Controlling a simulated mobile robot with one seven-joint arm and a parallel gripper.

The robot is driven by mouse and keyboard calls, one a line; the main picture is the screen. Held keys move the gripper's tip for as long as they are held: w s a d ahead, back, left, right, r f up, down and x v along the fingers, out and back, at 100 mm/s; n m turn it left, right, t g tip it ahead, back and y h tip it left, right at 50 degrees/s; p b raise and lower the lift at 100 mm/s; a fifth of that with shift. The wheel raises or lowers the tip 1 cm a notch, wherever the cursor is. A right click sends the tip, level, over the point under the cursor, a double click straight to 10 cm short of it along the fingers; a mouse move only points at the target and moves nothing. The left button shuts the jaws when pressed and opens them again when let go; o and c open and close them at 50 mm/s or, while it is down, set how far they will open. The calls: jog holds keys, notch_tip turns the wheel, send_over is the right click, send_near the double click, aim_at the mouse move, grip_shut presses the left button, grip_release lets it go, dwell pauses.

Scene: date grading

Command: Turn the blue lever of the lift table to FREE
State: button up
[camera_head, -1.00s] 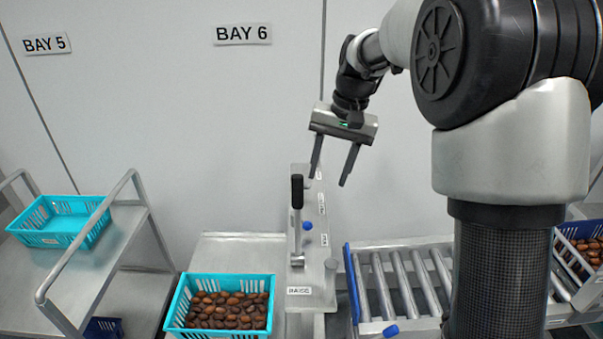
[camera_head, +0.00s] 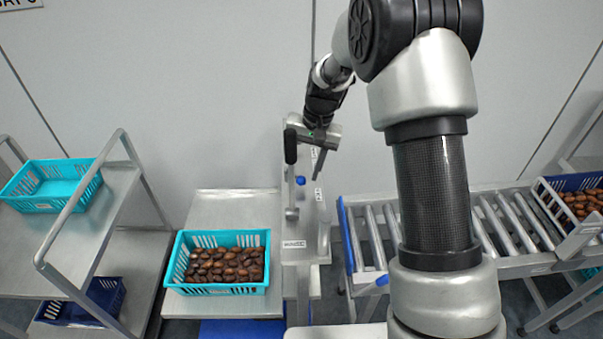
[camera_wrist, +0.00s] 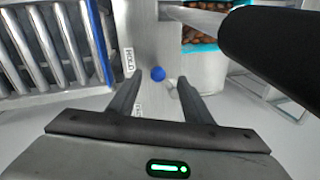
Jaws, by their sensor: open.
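The lever's blue knob (camera_head: 300,181) sits on the grey panel of the lift table (camera_head: 308,245). In the wrist view the blue knob (camera_wrist: 158,74) shows between and just beyond the fingertips of my gripper (camera_wrist: 160,90), which is open and empty. A HOLD label (camera_wrist: 129,62) is to the left of the knob there; a second label by the left finger is partly hidden. In the head view my gripper (camera_head: 306,162) is above the knob, with one finger mostly hidden behind a black-handled lever (camera_head: 291,147). I cannot tell any contact with the knob.
The black handle (camera_wrist: 275,45) is large and close at the upper right of the wrist view. A turquoise crate of dates (camera_head: 176,268) stands left of the panel. A roller conveyor (camera_head: 358,235) lies to the right. A shelf cart (camera_head: 100,245) with crates stands at far left.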

jog(key=shift+a+f, duration=0.15)
jog(key=shift+f, duration=0.55)
jog(key=shift+a+f, duration=0.1)
jog(key=shift+f, duration=0.55)
jog(key=c, duration=1)
jog(key=shift+w, duration=0.1)
jog(key=shift+c, duration=0.2)
